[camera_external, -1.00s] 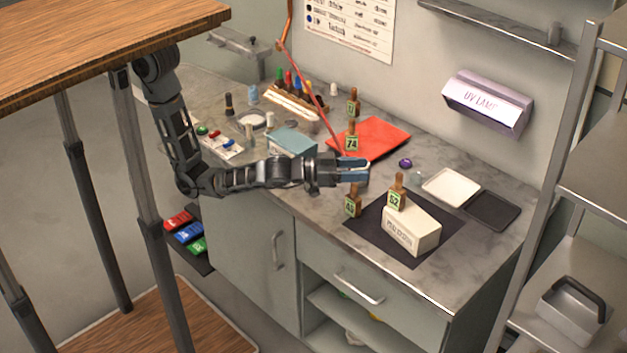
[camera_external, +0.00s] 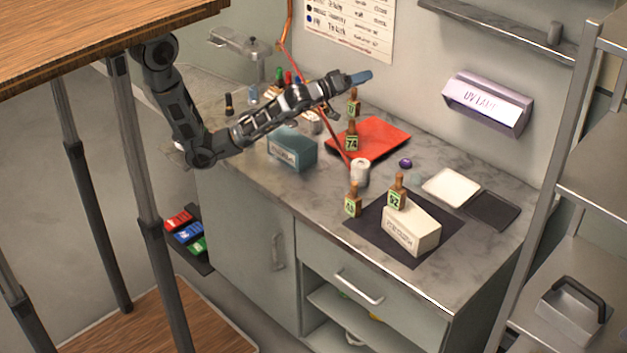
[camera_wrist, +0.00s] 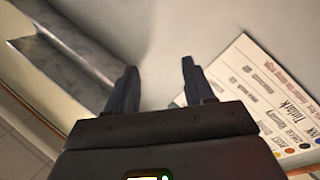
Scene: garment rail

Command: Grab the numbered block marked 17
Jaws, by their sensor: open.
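Several wooden-handled blocks with green number labels stand on the counter. The rear one (camera_external: 353,103) may be marked 17, but its label is too small to be sure. Another, marked 74 (camera_external: 351,137), stands by the red sheet. One that looks like 62 or 92 (camera_external: 397,192) is at the white box, and one with an unclear number (camera_external: 353,200) is at the dark mat's left edge. My gripper (camera_external: 366,75) is raised, appearing just above the rear block in the picture. In the wrist view its fingers (camera_wrist: 156,78) are apart and empty, facing the wall; no block shows there.
A red sheet (camera_external: 388,137), teal box (camera_external: 292,148), white cylinder (camera_external: 360,172) and white box (camera_external: 412,232) occupy the counter. A thin red cord or rod (camera_external: 338,143) passes near my arm. A wall poster (camera_wrist: 270,92) and shelf (camera_external: 500,28) are behind.

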